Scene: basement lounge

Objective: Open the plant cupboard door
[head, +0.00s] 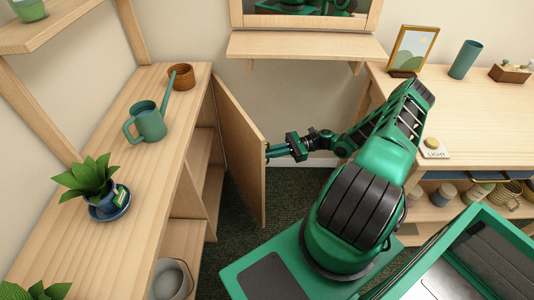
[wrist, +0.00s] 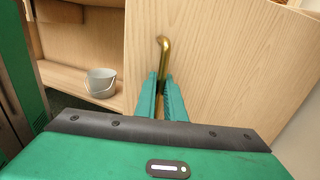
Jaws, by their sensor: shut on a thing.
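The plant cupboard door (head: 240,150) is a light wood panel. It stands swung well out from the cupboard (head: 167,208), and the inner shelves show beside it. My gripper (head: 270,152) reaches the door's face from the right in the head view. In the wrist view the door (wrist: 230,75) fills the right side. There my gripper (wrist: 163,92) is shut on the brass handle (wrist: 164,48), whose curved upper end sticks out above the fingers. The lower part of the handle is hidden by the fingers.
On the cupboard top stand a teal watering can (head: 149,124), a terracotta pot (head: 181,77) and a potted plant (head: 90,185). A grey bucket (head: 172,279) sits on a low shelf. A desk (head: 490,110) stands at right. Dark carpet (head: 245,232) lies below the door.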

